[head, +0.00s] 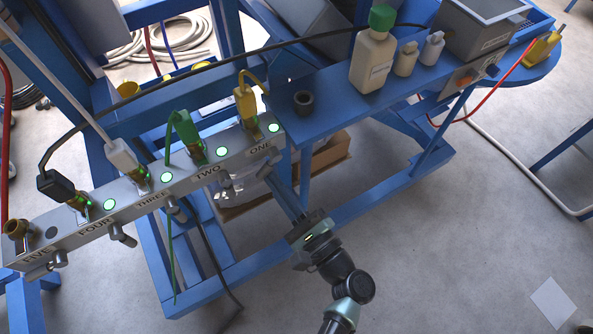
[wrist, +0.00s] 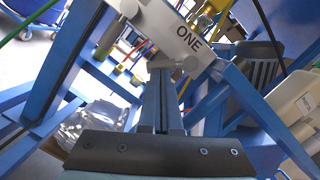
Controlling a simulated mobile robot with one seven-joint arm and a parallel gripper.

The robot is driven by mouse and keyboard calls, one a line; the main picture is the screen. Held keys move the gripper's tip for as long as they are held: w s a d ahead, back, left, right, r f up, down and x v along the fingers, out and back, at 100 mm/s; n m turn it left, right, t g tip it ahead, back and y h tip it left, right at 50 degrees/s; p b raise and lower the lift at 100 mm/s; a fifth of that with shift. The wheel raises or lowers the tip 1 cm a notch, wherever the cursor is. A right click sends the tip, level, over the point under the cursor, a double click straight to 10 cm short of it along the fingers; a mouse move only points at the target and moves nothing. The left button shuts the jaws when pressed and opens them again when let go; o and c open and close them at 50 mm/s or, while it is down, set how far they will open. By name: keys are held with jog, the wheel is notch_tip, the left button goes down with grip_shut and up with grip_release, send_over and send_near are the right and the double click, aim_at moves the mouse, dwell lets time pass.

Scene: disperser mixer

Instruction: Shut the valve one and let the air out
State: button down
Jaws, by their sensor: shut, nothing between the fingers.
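The grey manifold bar (head: 130,180) carries labels ONE to FIVE, with ONE at its right end. In the wrist view, the ONE label (wrist: 188,39) is near the top. The light grey handle of valve one (wrist: 188,64) is under that label, right at my fingertips. My gripper (head: 270,176) reaches up from below to the bar's underside near ONE. In the wrist view, my gripper (wrist: 160,75) is shut, its long fingers together with nothing held. Whether the fingertips touch the handle I cannot tell. A yellow plug with a hose (head: 245,103) sits on top at ONE.
A green plug (head: 187,130) stands at TWO. A blue shelf (head: 335,105) right of the bar holds a cream bottle with a green cap (head: 373,58). A cardboard box (head: 330,153) lies below on the blue frame. Open floor is at lower right.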

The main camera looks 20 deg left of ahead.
jog(key=shift+s+a+r+m+t+p, duration=0.15)
jog(key=shift+m+p, duration=0.25)
jog(key=shift+m, duration=0.25)
jog(key=shift+s+a+r+m+t+p, duration=0.1)
jog(key=shift+s+m+t+p, duration=0.1)
jog(key=shift+m+p, duration=0.3)
jog(key=shift+s+a+r+m+t+p, duration=0.15)
jog(key=shift+m+p, duration=0.15)
jog(key=shift+m, duration=0.45)
jog(key=shift+s+a+r+m+t+h+p, duration=0.15)
jog(key=shift+m+p, duration=0.15)
jog(key=shift+m, duration=0.3)
jog(key=shift+r+m+t+h+p, duration=0.1)
jog(key=shift+m+t+p, duration=0.1)
jog(key=shift+m+p, duration=0.3)
jog(key=shift+s+a+r+m+t+h+p, duration=0.1)
jog(key=shift+r+m+t+h+p, duration=0.05)
jog(key=shift+m, duration=0.55)
